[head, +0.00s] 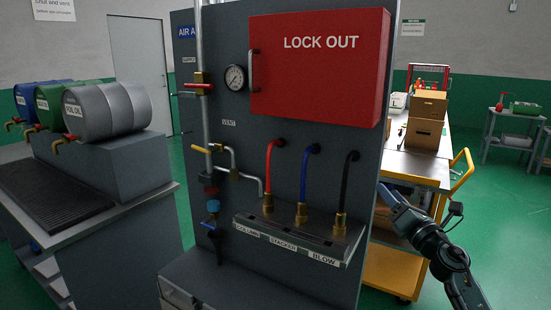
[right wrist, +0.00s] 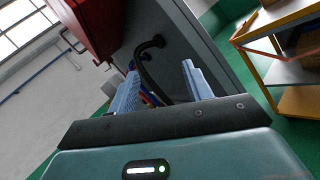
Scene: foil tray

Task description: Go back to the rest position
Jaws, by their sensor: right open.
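My right gripper (head: 391,197) is at the right edge of the grey panel in the head view, its arm coming in from the lower right. In the right wrist view, its two blue fingers (right wrist: 160,82) stand apart with nothing held between them. The black hose (head: 347,185) shows beyond the fingers in the right wrist view (right wrist: 146,62); I cannot tell how far off it is. My left gripper is not in view.
The grey panel (head: 215,120) carries a red LOCK OUT box (head: 320,85), a gauge (head: 235,78), and red (head: 269,170) and blue (head: 306,175) hoses above a labelled ledge (head: 290,240). A yellow cart (head: 392,270) stands behind my right arm. Green floor (head: 500,230) is clear at right.

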